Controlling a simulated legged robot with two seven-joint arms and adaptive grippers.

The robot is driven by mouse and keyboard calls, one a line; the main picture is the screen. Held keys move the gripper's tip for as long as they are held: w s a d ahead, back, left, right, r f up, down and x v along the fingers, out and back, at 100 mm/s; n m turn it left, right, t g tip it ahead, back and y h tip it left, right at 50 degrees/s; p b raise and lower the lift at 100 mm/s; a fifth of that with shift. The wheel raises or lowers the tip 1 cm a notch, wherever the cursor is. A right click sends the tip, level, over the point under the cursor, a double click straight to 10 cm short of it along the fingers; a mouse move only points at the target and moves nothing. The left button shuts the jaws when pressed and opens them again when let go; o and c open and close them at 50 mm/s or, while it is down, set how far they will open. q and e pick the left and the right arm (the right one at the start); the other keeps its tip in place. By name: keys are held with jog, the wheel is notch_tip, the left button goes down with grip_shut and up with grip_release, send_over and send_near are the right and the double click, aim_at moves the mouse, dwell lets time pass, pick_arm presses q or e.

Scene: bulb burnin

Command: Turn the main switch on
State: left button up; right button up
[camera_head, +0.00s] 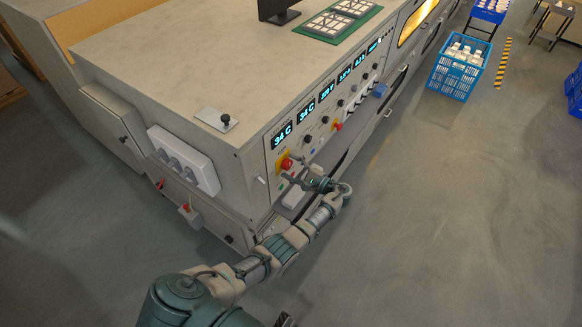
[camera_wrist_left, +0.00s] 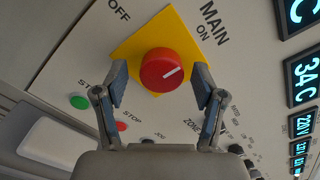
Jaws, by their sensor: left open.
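The main switch is a round red knob on a yellow plate, seen in the head view (camera_head: 286,163) on the front panel of the large grey machine (camera_head: 205,75). In the left wrist view the red knob (camera_wrist_left: 161,69) sits near the middle, with OFF, MAIN and ON printed around it. Its white mark points right and slightly up in that picture, to the side where ON is printed. My left gripper (camera_wrist_left: 161,82) is open, with one finger on each side of the knob. I cannot tell whether the fingers touch it. My right gripper is not identifiable in view.
A green button (camera_wrist_left: 79,102) and a smaller red button (camera_wrist_left: 121,126) lie close to the switch. Lit displays (camera_head: 306,110) and several knobs run along the panel. A blue crate (camera_head: 458,66) stands on the floor at upper right.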

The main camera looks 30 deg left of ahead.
pick_arm(q)
jog(key=d, duration=1.2)
jog(key=shift+s+f, duration=0.15)
jog(key=shift+s, duration=0.2)
jog(key=shift+a, duration=0.15)
